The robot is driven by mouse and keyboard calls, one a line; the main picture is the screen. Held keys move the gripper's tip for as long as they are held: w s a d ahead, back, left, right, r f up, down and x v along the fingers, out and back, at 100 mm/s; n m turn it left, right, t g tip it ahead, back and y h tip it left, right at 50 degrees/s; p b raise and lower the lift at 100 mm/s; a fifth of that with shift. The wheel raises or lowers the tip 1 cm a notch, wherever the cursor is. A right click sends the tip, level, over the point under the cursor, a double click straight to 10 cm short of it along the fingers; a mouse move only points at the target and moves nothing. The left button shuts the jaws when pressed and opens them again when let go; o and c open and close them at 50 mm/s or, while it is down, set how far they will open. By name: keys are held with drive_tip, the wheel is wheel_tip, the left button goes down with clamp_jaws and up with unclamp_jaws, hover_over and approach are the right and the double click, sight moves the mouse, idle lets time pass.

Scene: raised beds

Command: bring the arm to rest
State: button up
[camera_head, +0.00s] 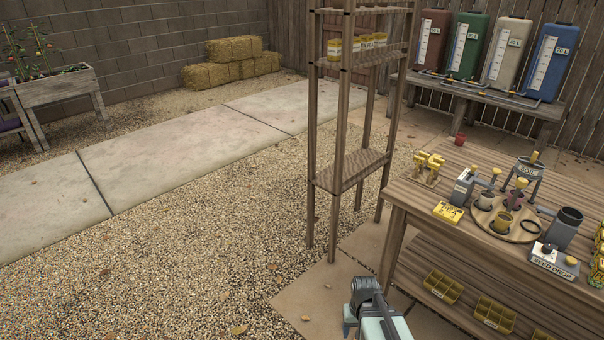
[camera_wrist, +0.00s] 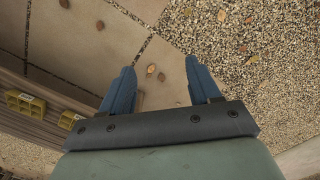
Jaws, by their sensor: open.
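My gripper (camera_wrist: 158,88) shows in the wrist view with its two blue fingers spread apart and nothing between them. It points down over paving slabs and gravel. In the head view, part of my arm shows at the bottom edge, in front of the wooden workbench (camera_head: 400,203); the fingers cannot be made out there. The bench's side and lower shelf with yellow trays (camera_wrist: 25,104) lie left of the gripper in the wrist view, apart from it.
A tall wooden shelf (camera_head: 345,176) stands left of the bench. Open gravel (camera_head: 200,250) lies farther left.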

drive_tip(key=s+f+g, duration=0.3)
drive_tip(key=s+f, duration=0.5)
drive_tip(key=s, duration=0.5)
drive_tip(key=s+f+g, duration=0.3)
drive_tip(key=s+f, duration=0.6)
drive_tip(key=s, duration=0.5)
drive_tip(key=shift+s+f, duration=0.15)
drive_tip(key=shift+f, duration=0.1)
